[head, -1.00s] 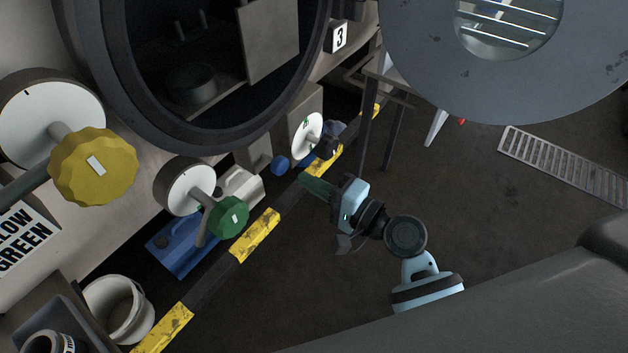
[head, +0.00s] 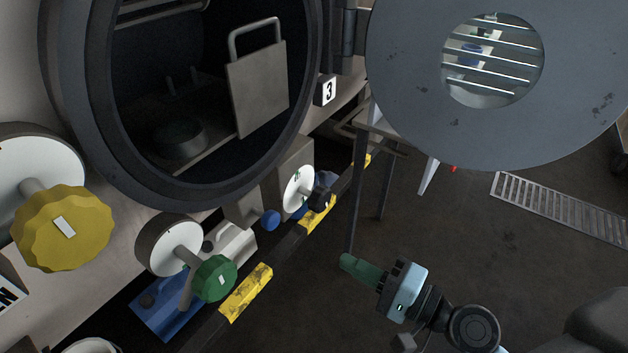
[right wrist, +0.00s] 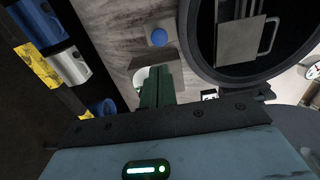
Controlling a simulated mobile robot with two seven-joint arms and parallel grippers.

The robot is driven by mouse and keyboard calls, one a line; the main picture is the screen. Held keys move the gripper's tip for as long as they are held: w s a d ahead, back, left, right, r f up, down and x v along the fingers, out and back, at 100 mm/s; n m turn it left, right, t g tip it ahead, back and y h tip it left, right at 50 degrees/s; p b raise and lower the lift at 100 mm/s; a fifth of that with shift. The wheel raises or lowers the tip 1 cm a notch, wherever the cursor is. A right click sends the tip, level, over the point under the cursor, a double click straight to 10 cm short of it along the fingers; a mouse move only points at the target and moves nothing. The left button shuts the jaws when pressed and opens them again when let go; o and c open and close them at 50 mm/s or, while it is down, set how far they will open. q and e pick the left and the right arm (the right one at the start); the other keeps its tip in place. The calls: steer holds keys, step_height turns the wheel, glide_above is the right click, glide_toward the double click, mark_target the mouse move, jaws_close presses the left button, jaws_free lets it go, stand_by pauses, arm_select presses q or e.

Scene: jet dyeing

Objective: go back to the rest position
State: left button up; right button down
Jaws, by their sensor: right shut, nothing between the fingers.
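My right gripper (head: 360,268) is in the lower middle of the head view, out over the dark floor. Its green fingers are shut with nothing held. It is right of the green knob (head: 214,278) and the yellow-black floor edge, apart from both. In the right wrist view the shut fingers (right wrist: 158,88) point toward the machine front, with a blue round knob (right wrist: 159,37) beyond them. My left gripper does not show.
The open machine drum (head: 125,150) holds a grey plate with a handle (head: 258,90). Its round door (head: 400,80) swings out at the upper right. A yellow knob (head: 64,228) and blue canister (head: 170,305) are at left.

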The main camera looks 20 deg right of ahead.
steer(key=s+d+f+n+g+h+p, duration=0.2)
steer(key=s+f+n+g+h+p, duration=0.25)
steer(key=s+f, duration=0.6)
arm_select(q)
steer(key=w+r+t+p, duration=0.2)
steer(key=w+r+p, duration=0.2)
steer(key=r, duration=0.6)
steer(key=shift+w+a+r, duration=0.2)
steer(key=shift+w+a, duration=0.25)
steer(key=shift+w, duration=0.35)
arm_select(e)
steer(key=s+d+f+n+h, duration=0.1)
steer(key=s+f+n+h, duration=0.3)
steer(key=s+f+n, duration=0.3)
steer(key=s+n+g, duration=0.1)
steer(key=s, duration=0.4)
steer(key=shift+s+f, duration=0.15)
steer(key=shift+s, duration=0.2)
steer(key=shift+d+h, duration=0.1)
steer(key=shift+h, duration=0.15)
